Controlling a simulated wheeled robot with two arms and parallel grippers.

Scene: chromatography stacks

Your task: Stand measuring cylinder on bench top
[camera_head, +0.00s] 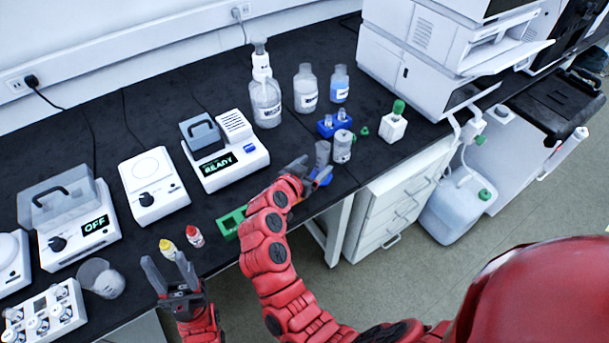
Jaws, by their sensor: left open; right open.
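A grey, translucent cylinder (322,152), which looks like the measuring cylinder, is on the black bench top (290,147) near its front right edge. It appears upright. A blue part (321,176) shows just below it; I cannot tell whether this is its foot. My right gripper (313,169) is open right at the cylinder's near side, with its fingers partly covering the blue part. I cannot tell whether they touch. My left gripper (164,262) is open and empty at the bench's front edge, by the yellow-capped vial (167,247) and red-capped vial (194,236).
A labelled grey jar (342,147) stands close right of the cylinder, with a blue vial rack (331,127) behind. Bottles stand further back, including a large one (266,103). A green rack (232,222) lies left of my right arm. A beaker (101,279) is at left.

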